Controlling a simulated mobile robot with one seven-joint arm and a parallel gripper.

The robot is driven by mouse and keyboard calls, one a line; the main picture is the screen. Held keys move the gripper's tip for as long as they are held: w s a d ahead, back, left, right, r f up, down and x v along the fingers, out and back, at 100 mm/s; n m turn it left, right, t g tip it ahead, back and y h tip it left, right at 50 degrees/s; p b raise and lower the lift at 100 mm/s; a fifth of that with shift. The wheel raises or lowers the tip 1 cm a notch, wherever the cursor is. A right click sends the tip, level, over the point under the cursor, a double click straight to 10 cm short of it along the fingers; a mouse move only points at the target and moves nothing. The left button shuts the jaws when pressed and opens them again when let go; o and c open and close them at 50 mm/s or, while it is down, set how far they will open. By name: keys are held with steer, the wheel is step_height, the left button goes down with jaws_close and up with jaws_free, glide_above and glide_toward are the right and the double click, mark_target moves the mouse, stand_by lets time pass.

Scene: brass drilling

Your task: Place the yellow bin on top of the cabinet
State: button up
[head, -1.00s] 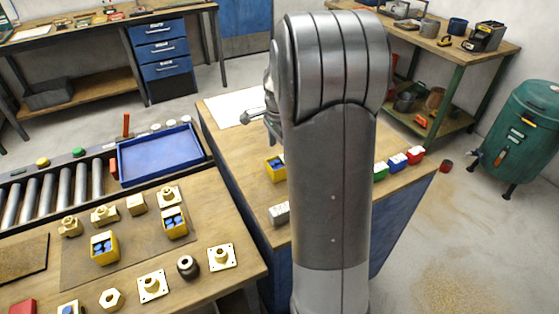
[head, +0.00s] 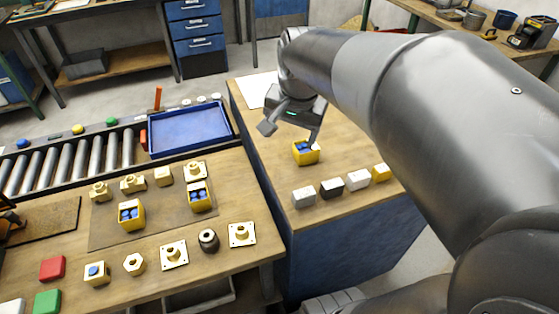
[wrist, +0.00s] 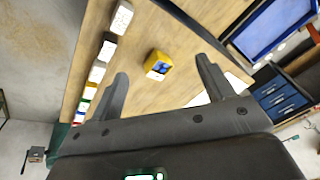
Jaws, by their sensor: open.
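A yellow bin (head: 306,156) with blue pieces inside stands upright on the wooden top of the blue cabinet (head: 350,150). It also shows in the wrist view (wrist: 158,66), on the bare wood between and beyond my fingers. My gripper (head: 290,133) is open and empty, just behind and left of that bin in the head view; I see no contact in the wrist view (wrist: 162,68). Two more yellow bins with blue contents stand on the workbench at left, one on the left (head: 131,222) and one on the right (head: 199,203).
A row of small blocks, including a white one (head: 358,180) and a black one (head: 331,187), lines the cabinet's front edge. The workbench (head: 210,265) holds brass fittings and coloured blocks. A blue tray (head: 190,132) sits by the roller conveyor (head: 85,155).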

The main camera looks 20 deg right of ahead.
steer(key=s+a+n+t, duration=0.2)
steer(key=s+a+n, duration=0.3)
steer(key=s+n, duration=0.3)
steer(key=s, duration=0.3)
steer(key=shift+s+a+f+t, duration=0.15)
steer(key=shift+f+t, duration=0.05)
steer(key=shift+t, duration=0.1)
